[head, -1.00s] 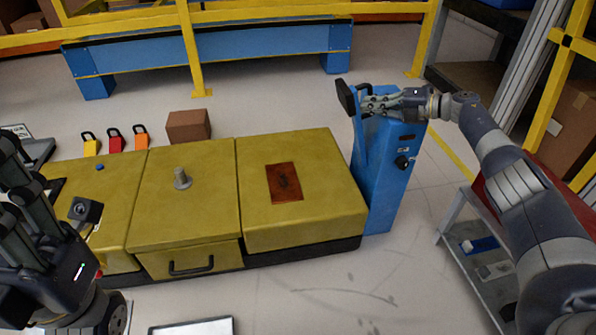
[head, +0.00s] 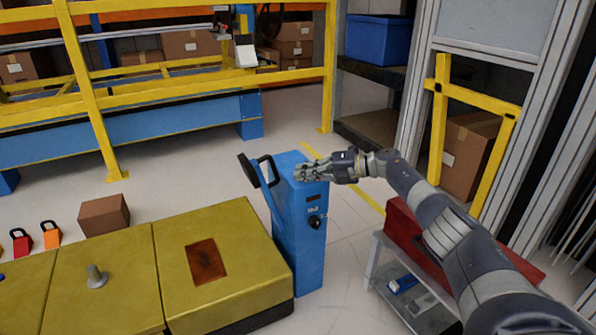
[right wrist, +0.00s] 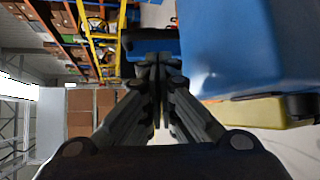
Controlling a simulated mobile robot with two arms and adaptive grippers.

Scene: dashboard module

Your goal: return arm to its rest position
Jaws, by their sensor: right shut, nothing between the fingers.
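My right arm comes in from the right in the head view. Its gripper (head: 303,172) is just above or beside the top of the blue pedestal (head: 303,240), near the black-ended lever (head: 258,175); I cannot tell whether it touches. In the right wrist view the fingers (right wrist: 157,75) are shut together with nothing between them, and a large blue surface (right wrist: 250,45) fills the upper right, close to the fingers. My left gripper is outside the head view.
Yellow module tops (head: 225,225) lie left of the pedestal, with a brown box (head: 104,214) behind. A grey cart (head: 372,265) and a red case (head: 405,230) stand under my right arm. A yellow rail (head: 200,70) and a shelf (head: 372,68) are behind. Open floor lies between.

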